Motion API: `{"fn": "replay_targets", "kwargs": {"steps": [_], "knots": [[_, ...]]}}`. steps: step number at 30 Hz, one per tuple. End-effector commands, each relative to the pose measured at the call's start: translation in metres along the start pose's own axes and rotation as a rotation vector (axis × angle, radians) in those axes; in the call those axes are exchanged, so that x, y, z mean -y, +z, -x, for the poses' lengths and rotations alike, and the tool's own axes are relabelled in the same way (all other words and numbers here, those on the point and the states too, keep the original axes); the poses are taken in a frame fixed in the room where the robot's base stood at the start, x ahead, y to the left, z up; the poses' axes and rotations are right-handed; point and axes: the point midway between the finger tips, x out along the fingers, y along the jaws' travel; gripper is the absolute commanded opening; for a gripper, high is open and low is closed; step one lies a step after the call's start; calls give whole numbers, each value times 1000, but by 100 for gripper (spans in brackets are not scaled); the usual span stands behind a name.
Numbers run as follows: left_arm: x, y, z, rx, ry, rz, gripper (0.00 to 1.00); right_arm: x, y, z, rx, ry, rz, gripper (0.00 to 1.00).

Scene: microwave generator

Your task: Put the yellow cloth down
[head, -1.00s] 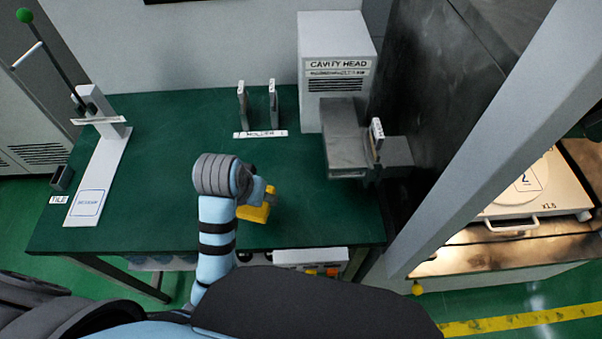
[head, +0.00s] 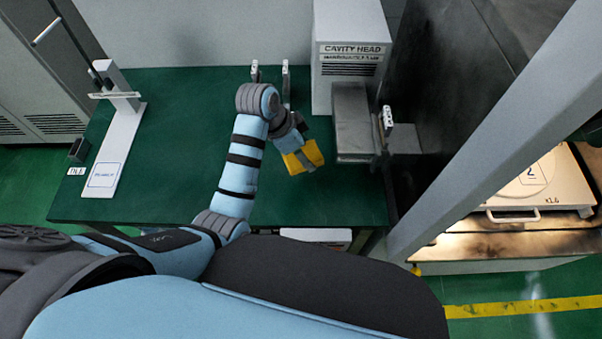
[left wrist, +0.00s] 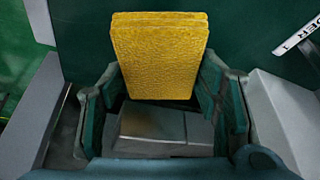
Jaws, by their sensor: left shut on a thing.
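The yellow cloth (head: 304,158) is a folded block at the end of my left arm, over the right part of the green table (head: 180,190). In the left wrist view the cloth (left wrist: 160,55) stands up between the two fingers of my left gripper (left wrist: 163,95). The gripper is shut on it. In the head view the gripper (head: 299,150) is partly hidden by its own wrist and the cloth. Whether the cloth touches the tabletop I cannot tell. My right gripper is not in view.
A grey metal block fixture (head: 352,120) stands just right of the cloth, before the white CAVITY HEAD box (head: 348,35). Two upright holder posts (head: 285,80) stand behind my wrist. A white stand (head: 117,150) is at the left. The table's middle left is clear.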

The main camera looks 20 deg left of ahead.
Motion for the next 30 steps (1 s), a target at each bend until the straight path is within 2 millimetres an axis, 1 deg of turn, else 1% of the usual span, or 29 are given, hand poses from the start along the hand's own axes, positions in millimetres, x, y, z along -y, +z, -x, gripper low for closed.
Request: {"fn": "replay_targets", "kwargs": {"steps": [1, 8, 12, 24, 25, 28, 30], "knots": [[-1, 7, -13, 5, 4, 2, 13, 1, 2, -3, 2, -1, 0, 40], [-1, 25, -56, 4, 3, 2, 13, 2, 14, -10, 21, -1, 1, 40], [-1, 32, -73, 4, 1, 2, 13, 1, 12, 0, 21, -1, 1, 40], [-1, 34, -80, 2, 0, 1, 13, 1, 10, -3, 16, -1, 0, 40], [0, 34, -80, 2, -1, 1, 60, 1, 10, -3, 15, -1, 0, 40], [0, 34, -80, 2, -1, 1, 76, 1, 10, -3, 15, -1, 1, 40], [0, 34, -80, 2, -1, 1, 77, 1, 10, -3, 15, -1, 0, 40]]}}
